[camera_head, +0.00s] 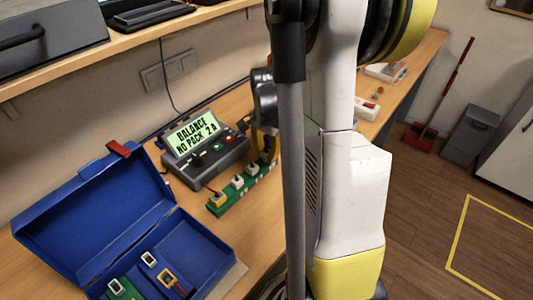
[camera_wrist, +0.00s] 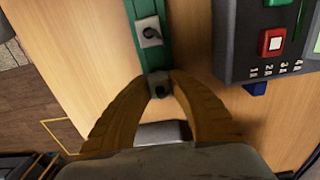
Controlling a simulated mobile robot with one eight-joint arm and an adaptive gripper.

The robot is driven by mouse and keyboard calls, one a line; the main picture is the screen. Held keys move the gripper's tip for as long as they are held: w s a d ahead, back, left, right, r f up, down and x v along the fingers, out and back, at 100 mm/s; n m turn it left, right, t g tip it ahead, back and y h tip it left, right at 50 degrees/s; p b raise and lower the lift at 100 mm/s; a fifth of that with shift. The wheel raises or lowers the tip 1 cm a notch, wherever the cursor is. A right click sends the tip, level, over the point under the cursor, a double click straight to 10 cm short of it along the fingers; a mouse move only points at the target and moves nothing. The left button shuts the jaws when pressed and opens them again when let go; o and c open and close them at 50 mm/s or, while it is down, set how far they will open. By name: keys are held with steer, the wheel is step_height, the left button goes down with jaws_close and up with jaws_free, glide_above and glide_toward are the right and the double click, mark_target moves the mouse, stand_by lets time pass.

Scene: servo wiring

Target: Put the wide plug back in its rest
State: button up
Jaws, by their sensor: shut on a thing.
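My gripper (camera_wrist: 160,82) has its ochre fingers closed around a small pale plug with a dark centre (camera_wrist: 160,90), which I take to be the wide plug. The fingers cover its sides, so its width is hard to see. The held plug is over or at the end of the green strip (camera_wrist: 143,12); I cannot tell whether it is seated. In the head view my gripper (camera_head: 265,153) is at the far end of that strip (camera_head: 229,201), partly hidden by my arm.
The strip also bears a yellow piece (camera_head: 217,200) and white pieces (camera_head: 238,182). A grey charger (camera_head: 207,162) reading "BALANCE NO PACK 2A" stands close beside it. An open blue case (camera_head: 205,240) with several connectors is at the lower left. A shelf (camera_head: 135,53) overhangs the back.

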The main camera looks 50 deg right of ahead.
mark_target(266, 152)
steer(key=shift+f+b, duration=0.35)
steer(key=shift+f, duration=0.1)
steer(key=o, duration=1)
step_height(266, 152, up, 12)
